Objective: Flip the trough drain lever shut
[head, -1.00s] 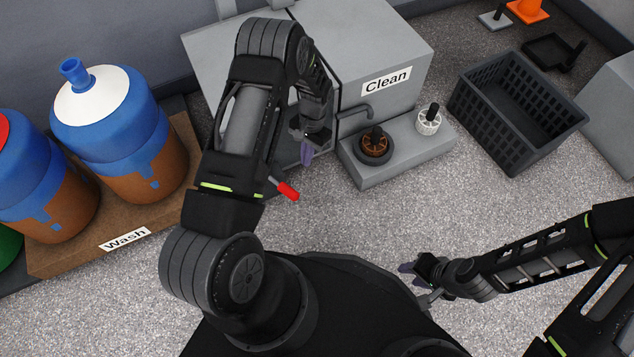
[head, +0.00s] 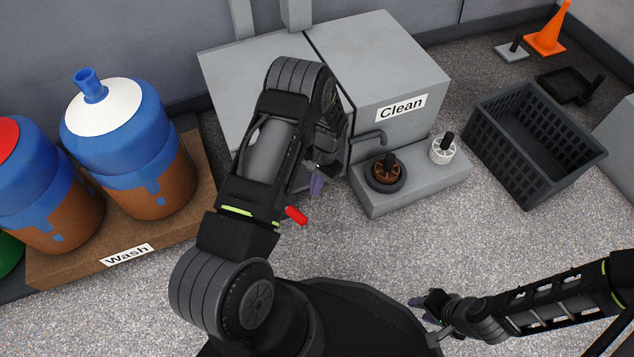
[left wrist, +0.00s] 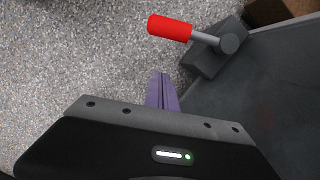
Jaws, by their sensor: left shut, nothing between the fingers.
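The drain lever has a red grip (left wrist: 170,27) on a short metal rod, fixed to a dark grey pivot block (left wrist: 215,55) at the trough's edge in the left wrist view. The red grip (head: 296,215) also shows in the head view beside my left forearm; the rod and pivot are hidden behind the arm there. The grey trough (left wrist: 270,90) fills the right of the wrist view. My left gripper (left wrist: 162,78) has its purple fingers together and empty, a little short of the lever and apart from it. My right gripper (head: 425,305) is low at the right; its jaw state is unclear.
A grey "Clean" box (head: 385,75) stands behind, with a step (head: 420,190) bearing a brown reel and a white reel. A black crate (head: 535,140) is at the right. Blue-and-brown jugs (head: 130,150) stand on the "Wash" board (head: 75,270). Floor between is clear.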

